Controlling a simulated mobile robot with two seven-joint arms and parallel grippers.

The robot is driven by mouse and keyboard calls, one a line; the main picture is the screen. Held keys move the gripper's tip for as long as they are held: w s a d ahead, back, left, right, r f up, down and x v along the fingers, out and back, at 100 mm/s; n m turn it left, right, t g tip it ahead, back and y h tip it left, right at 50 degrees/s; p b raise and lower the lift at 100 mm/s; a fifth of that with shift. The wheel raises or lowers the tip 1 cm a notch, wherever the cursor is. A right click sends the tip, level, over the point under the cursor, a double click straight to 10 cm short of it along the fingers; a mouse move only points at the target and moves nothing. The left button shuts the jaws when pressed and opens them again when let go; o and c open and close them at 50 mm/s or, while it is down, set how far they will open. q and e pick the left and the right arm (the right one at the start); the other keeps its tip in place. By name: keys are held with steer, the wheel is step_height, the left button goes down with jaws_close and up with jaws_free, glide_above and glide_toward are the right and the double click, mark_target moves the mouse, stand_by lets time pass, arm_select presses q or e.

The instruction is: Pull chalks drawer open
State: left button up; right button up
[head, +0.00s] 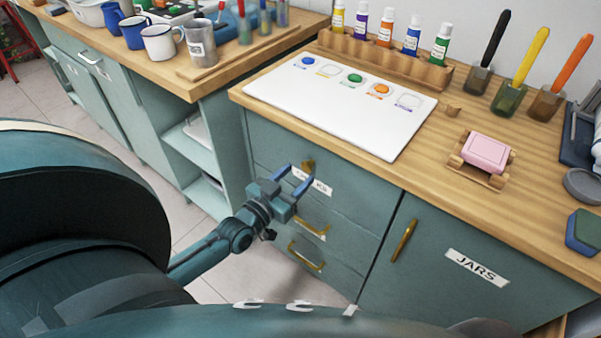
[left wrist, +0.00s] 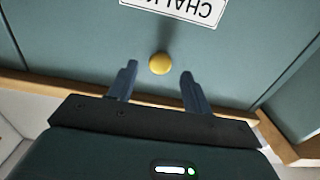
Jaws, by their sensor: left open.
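The chalks drawer (head: 268,150) is the top drawer of the teal cabinet and looks shut. Its white label (head: 318,187) is partly hidden by my gripper in the head view. The label (left wrist: 180,8) reads "CHAL" upside down in the left wrist view, cut off by the frame edge. The drawer's round brass knob (head: 308,164) also shows in the left wrist view (left wrist: 160,63). My left gripper (head: 294,175) is open in front of the drawer. In the left wrist view its fingertips (left wrist: 159,76) stand on either side of the knob, apart from it. My right gripper is not in view.
Two lower drawers with brass handles (head: 306,258) sit below. To the right is a door labelled JARS (head: 477,266) with its own handle (head: 404,240). The countertop above holds a white board (head: 300,100), paint bottles and a pink block (head: 487,153).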

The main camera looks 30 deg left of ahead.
arm_select(q)
steer(key=shift+w+d, duration=0.1)
steer(key=shift+w, duration=1.15)
steer(key=shift+c, duration=0.4)
jaws_close()
